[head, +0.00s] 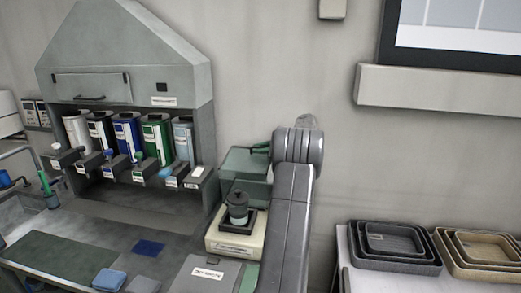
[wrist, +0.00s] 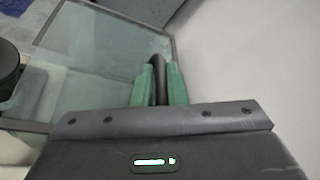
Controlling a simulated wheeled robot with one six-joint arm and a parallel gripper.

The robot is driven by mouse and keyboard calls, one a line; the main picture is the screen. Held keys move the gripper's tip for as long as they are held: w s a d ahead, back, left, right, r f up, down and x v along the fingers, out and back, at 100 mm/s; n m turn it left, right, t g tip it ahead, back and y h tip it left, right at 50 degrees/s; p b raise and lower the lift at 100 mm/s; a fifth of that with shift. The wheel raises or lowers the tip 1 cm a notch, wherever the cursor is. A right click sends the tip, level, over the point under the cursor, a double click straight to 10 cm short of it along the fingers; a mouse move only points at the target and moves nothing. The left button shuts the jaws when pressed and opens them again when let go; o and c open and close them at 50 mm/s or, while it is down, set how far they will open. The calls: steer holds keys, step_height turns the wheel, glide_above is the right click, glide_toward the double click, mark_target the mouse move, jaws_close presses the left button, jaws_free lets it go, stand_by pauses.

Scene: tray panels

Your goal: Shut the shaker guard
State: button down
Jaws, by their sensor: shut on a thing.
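The shaker (head: 232,237) is a cream box with a dark platform and a dark grey-green lidded pot (head: 238,207) on it. Its guard (head: 239,162) is a clear greenish panel tilted up behind the pot, leaving the pot uncovered from the front. In the wrist view the guard (wrist: 105,48) is a glassy pane with dark edges. My gripper (head: 260,148) is at the guard's upper right edge. In the wrist view my gripper's green fingers (wrist: 160,82) are shut on the guard's dark, curved handle (wrist: 159,66). My arm hides part of the shaker's right side.
A grey dispenser cabinet (head: 120,60) with several coloured canisters stands to the left. A grey labelled panel (head: 207,274) lies in front of the shaker. Blue cloths (head: 109,279) lie on the bench. Stacked trays (head: 392,245) sit on a white table at right.

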steer(key=shift+s+a+r+n+b, duration=0.1)
steer(key=shift+s+n+b, duration=0.2)
steer(key=shift+s+b, duration=0.7)
steer(key=s+a+n+t+y+b, duration=0.1)
steer(key=s+n+t+b, duration=0.15)
steer(key=s+b, duration=0.5)
steer(key=s+a+n+t+b, duration=0.1)
steer(key=s+a+n+b, duration=0.3)
steer(key=b, duration=0.7)
steer(key=s+f+n+y+b, duration=0.1)
steer(key=s+f+n+b, duration=0.1)
steer(key=s+f+b, duration=0.3)
steer(key=s+f+n+y+b, duration=0.1)
steer(key=s+f+b, duration=0.4)
steer(key=s+b, duration=0.5)
steer(key=n+b, duration=0.1)
steer(key=b, duration=0.6)
steer(key=shift+s+a+f+n+b, duration=0.3)
steer(key=shift+s+f+n+b, duration=0.05)
steer(key=shift+s+f, duration=0.05)
steer(key=shift+f+t, duration=0.1)
steer(key=shift+t, duration=0.15)
steer(key=c, duration=1.8)
jaws_free()
steer(key=shift+a, duration=0.1)
steer(key=shift+o, duration=0.2)
